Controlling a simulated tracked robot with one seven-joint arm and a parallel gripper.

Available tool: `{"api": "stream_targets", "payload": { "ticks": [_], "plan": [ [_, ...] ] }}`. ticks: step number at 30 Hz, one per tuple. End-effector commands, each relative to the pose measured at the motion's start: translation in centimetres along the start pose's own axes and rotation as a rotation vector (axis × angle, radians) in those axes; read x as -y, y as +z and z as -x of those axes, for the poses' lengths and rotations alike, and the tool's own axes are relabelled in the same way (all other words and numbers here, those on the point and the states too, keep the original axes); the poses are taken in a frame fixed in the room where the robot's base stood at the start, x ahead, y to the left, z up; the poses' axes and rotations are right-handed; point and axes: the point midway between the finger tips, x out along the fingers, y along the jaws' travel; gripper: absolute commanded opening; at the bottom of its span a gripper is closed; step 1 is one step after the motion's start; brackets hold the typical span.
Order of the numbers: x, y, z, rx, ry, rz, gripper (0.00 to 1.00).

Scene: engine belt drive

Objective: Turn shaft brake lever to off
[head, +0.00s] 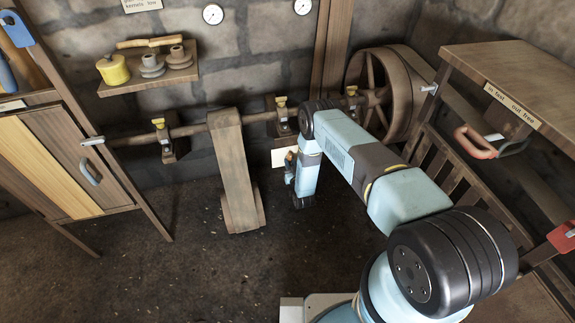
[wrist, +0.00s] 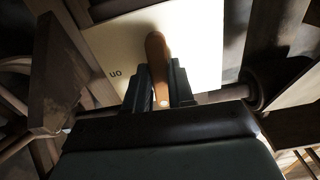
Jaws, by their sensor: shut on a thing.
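The shaft brake lever shows in the wrist view as a rounded wooden handle (wrist: 157,58), with its end toward the camera. My gripper (wrist: 162,88) is shut on this handle, one dark finger on each side. Behind the lever is a pale label plate (wrist: 205,40). Letters on its left part read "on" upside down, and the lever stands to the right of them in this picture. In the head view my gripper hangs down by the wall below the shaft, beside the pale plate (head: 279,158). The lever's pivot and much of its body are hidden.
A horizontal shaft (head: 188,130) runs along the stone wall to a large wheel (head: 398,92) at the right. A broad belt (head: 236,165) hangs from it, left of my gripper. A wooden stand with a red handle (head: 474,143) is at the right. The floor in front is clear.

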Motion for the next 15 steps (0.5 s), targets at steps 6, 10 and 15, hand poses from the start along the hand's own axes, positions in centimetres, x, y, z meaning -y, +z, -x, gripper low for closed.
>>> {"api": "stream_targets", "payload": {
  "ticks": [6, 10, 15],
  "plan": [
    [-0.20, 0.23, 0.22, 0.006, 0.003, 0.065, 0.00],
    [-0.16, 0.23, 0.21, 0.006, 0.002, 0.082, 0.00],
    [-0.12, 0.24, 0.22, 0.006, 0.002, 0.086, 0.00]
  ]
}}
